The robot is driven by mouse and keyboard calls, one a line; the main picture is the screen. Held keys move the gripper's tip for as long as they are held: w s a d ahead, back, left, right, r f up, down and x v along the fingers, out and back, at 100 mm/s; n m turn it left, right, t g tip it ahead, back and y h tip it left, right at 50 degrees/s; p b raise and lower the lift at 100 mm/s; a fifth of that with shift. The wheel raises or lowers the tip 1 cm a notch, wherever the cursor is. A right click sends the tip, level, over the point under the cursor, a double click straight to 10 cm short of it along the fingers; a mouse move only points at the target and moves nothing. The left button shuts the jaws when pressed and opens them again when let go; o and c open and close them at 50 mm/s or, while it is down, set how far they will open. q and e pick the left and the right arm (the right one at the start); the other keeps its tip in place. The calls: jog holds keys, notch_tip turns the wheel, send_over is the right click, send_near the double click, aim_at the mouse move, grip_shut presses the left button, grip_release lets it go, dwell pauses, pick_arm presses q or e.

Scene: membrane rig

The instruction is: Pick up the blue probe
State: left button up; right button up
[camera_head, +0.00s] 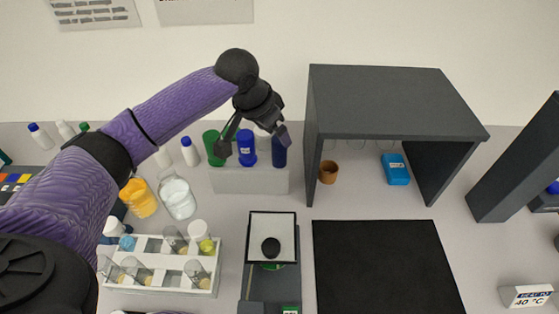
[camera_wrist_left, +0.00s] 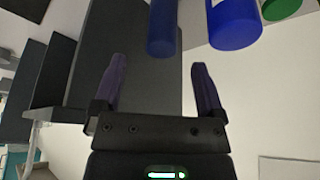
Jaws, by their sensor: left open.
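Two blue upright cylinders stand at the white rack (camera_head: 250,181) at the back. One is slim and dark blue (camera_head: 279,153); the other is a brighter, wider blue cylinder (camera_head: 246,149) with a white label. I cannot tell for sure which is the probe. My left gripper (camera_head: 256,137) is open above and in front of them, partly covering their tops. In the left wrist view the dark blue cylinder (camera_wrist_left: 162,28) lies ahead, in line with the gap between the open, empty fingers (camera_wrist_left: 160,78). The brighter blue cylinder (camera_wrist_left: 234,22) is right of it. My right gripper is not in view.
A green cylinder (camera_head: 212,148) stands left of the blue ones. A dark grey shelf (camera_head: 385,100) rises close on their right, with a brown cup (camera_head: 329,172) and a blue box (camera_head: 395,169) under it. A tube rack (camera_head: 205,285), a scale (camera_head: 287,224) and a black mat (camera_head: 380,265) lie in front.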

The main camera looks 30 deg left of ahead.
aim_at(276, 141)
pick_arm(q)
jog(key=b+x, duration=0.1)
jog(key=x, duration=0.5)
jog(key=shift+a+f+b, duration=0.1)
jog(key=shift+f+b, duration=0.2)
jog(key=shift+f, duration=0.15)
jog(key=c, duration=1.1)
